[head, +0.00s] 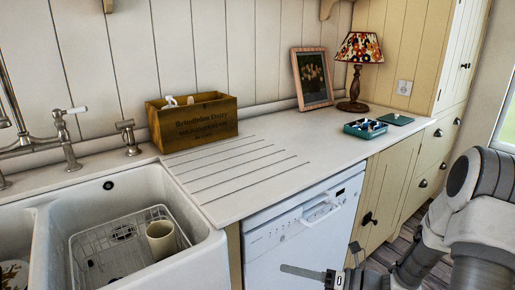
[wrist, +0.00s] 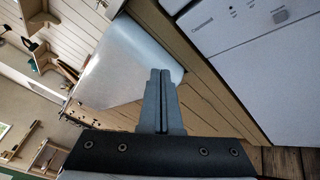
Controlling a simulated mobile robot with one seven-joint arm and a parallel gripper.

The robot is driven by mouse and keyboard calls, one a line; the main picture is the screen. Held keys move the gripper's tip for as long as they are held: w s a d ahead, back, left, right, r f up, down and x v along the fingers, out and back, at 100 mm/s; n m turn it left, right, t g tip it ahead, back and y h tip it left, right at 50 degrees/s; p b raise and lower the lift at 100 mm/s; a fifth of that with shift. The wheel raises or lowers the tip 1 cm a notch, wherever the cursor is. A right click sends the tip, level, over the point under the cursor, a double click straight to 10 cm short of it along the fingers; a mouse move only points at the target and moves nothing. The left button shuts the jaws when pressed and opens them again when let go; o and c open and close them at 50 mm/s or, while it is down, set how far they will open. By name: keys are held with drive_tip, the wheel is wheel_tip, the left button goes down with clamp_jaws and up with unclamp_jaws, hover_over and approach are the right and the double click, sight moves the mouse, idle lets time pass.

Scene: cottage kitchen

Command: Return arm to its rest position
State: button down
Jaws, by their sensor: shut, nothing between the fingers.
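My gripper (head: 284,268) is low in the head view, in front of the white dishwasher (head: 300,235). My arm comes in from the right edge. In the wrist view my gripper (wrist: 160,72) has its two grey fingers pressed together with nothing between them. The dishwasher front also shows at the top right of the wrist view (wrist: 255,55). The exact gap between the gripper and the dishwasher front cannot be told.
A white sink (head: 185,268) holds a wire rack (head: 85,245) and a cream cup (head: 161,240). On the worktop (head: 255,190) stand a wooden crate (head: 195,122), a picture frame (head: 312,79), a lamp (head: 358,50) and a teal tray (head: 353,130). The worktop's middle is clear.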

drive_tip(key=s+a+r+n+g+h, duration=0.1)
drive_tip(key=s+r+n+g+h, duration=0.3)
drive_tip(key=s+n, duration=0.45)
drive_tip(key=s+a+r+n+g+h, duration=0.25)
drive_tip(key=s+r+n+h, duration=0.2)
drive_tip(key=n, duration=0.65)
drive_tip(key=s+d+r+n+t+h, duration=0.5)
drive_tip(key=d+r+n+h, duration=0.2)
drive_tip(key=n, duration=0.6)
drive_tip(key=shift+d+r+t, duration=0.35)
drive_tip(key=shift+d+r, duration=0.55)
drive_tip(key=shift+r, duration=0.15)
drive_tip(key=shift+s, duration=0.1)
